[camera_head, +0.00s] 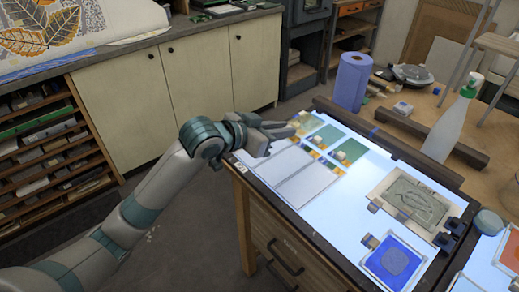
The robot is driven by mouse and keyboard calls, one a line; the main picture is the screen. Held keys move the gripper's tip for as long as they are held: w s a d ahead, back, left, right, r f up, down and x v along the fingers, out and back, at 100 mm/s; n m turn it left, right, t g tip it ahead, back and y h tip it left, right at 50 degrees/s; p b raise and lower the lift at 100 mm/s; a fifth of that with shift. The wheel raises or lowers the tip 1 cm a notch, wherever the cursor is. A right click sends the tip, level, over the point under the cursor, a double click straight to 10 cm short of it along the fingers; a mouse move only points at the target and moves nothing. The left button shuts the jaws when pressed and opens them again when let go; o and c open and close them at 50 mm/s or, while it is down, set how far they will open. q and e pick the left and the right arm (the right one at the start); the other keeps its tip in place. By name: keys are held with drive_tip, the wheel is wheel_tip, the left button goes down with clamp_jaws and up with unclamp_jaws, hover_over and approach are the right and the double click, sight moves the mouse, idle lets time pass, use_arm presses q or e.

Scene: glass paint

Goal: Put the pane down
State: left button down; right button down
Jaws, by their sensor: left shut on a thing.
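Pale, clear-looking panes (303,186) lie side by side just below the gripper in the picture. Green panes (348,151) with small yellowish corner pieces lie beyond them. A blue pane (394,263) with a paler patch in its middle lies at the front right. My right gripper is out of view.
A grey patterned plate (412,203) lies on the light table's right part. A spray bottle (450,125), a blue roll (351,81) and a dark bar (430,141) stand or lie behind. An orange-red pane (511,250) shows at right. The table's middle is bare.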

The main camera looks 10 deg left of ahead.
use_arm(q)
drive_tip(key=p, duration=0.3)
hover_over(241, 162)
wheel_tip(241, 162, down, 7)
drive_tip(key=shift+r, duration=0.1)
drive_tip(key=shift+w, duration=0.1)
drive_tip(key=shift+f+p, duration=0.3)
drive_tip(key=shift+f, duration=0.05)
wheel_tip(241, 162, down, 3)
drive_tip(key=shift+r+p, duration=0.1)
drive_tip(key=shift+p, duration=0.55)
drive_tip(key=shift+a+f, duration=0.1)
drive_tip(key=shift+f, duration=0.25)
drive_tip(key=shift+f, duration=0.2)
